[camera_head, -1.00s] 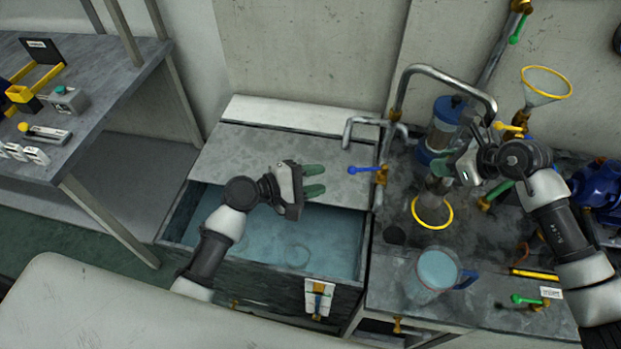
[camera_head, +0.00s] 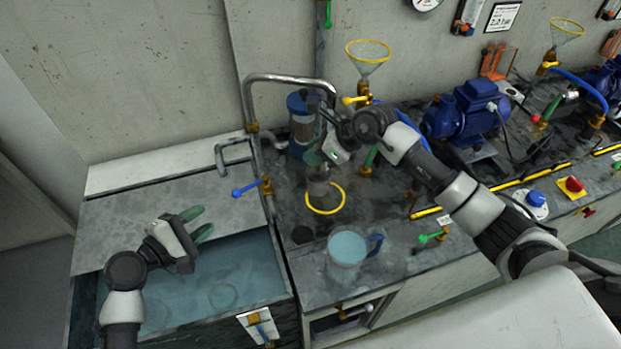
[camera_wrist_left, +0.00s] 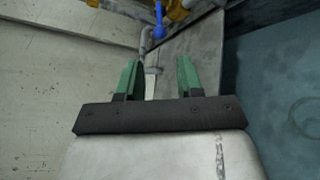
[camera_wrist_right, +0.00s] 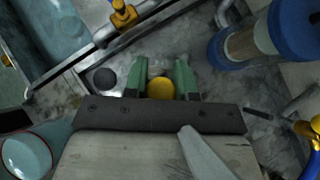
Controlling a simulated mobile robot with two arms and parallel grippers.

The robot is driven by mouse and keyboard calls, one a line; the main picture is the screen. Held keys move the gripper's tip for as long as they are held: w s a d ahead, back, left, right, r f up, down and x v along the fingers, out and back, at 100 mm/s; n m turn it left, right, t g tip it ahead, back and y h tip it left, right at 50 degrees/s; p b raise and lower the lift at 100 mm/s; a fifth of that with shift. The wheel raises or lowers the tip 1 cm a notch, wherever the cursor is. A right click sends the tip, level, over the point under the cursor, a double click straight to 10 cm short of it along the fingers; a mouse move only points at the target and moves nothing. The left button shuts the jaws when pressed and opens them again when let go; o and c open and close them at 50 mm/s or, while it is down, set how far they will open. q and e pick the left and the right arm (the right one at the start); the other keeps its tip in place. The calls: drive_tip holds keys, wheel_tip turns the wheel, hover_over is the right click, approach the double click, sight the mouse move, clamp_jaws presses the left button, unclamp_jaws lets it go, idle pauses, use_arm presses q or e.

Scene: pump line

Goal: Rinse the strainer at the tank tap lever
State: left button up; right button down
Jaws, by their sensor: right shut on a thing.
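My right gripper (camera_head: 318,157) is shut on a small grey cylindrical piece (camera_head: 319,188), apparently the strainer, above the right worktop; a round yellow part (camera_wrist_right: 160,88) shows between its fingers. A yellow ring (camera_head: 307,203) is around or just below the grey piece; I cannot tell if they are joined. My left gripper (camera_head: 197,224) is open and empty over the water tank (camera_head: 286,262). A blue lever (camera_head: 246,187) on a brass valve stands by the tank's right edge, beyond the left gripper; it also shows in the left wrist view (camera_wrist_left: 158,20).
A bent spout (camera_head: 222,157) reaches over the tank's partial cover (camera_head: 150,210). A tall curved pipe (camera_head: 285,78) stands behind my right gripper. A jug (camera_head: 348,249) with a blue handle, a blue-capped cylinder (camera_head: 302,125) and a blue pump (camera_head: 465,112) crowd the worktop.

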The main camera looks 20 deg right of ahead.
sight(251, 186)
use_arm(q)
drive_tip(key=shift+c, duration=0.3)
drive_tip(key=c, duration=0.5)
drive_tip(key=shift+d+r+m, duration=0.1)
drive_tip(key=shift+d+m, duration=0.25)
drive_tip(key=shift+m, duration=0.15)
clamp_jaws()
drive_tip(key=s+d+r+m+g+y, duration=0.1)
drive_tip(key=s+d+r+m+y, duration=0.3)
drive_tip(key=m, duration=0.9)
drive_tip(key=s+d+r+m+g+y, duration=0.1)
drive_tip(key=d+m+y, duration=0.4)
drive_tip(key=m, duration=0.8)
drive_tip(key=w+f, duration=0.2)
drive_tip(key=w, duration=0.1)
drive_tip(key=w+d+f, duration=0.1)
drive_tip(key=w+f, duration=0.1)
drive_tip(key=w, duration=0.1)
drive_tip(key=w+f, duration=0.3)
drive_tip(key=shift+d, duration=0.25)
drive_tip(key=shift+w+a+r, duration=0.15)
drive_tip(key=shift+w, duration=0.3)
